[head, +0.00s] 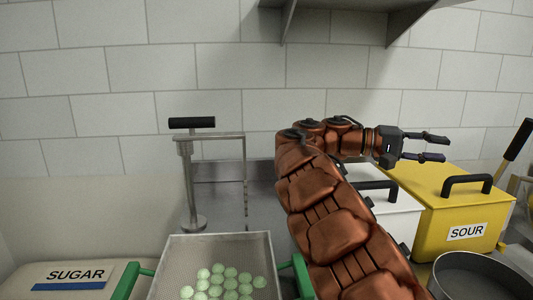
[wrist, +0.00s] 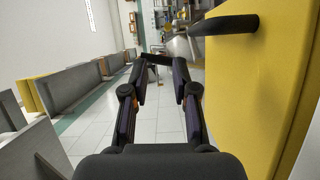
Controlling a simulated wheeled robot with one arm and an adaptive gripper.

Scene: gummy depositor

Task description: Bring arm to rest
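My gripper (head: 434,147) is at the end of my copper-coloured arm, pointing right above the yellow SOUR bin (head: 463,209). Its two fingers are apart with nothing visible between them. In the wrist view my gripper (wrist: 164,62) also shows empty, with floor behind it. The yellow bin with its black handle (wrist: 224,25) stands close on the right in that view. My arm reaches up from the lower right of the head view and bends to the right.
A SUGAR bin (head: 62,274) is at left, a white bin (head: 398,215) behind my arm, a metal pot (head: 470,278) at lower right. A metal shelf (head: 350,22) hangs above.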

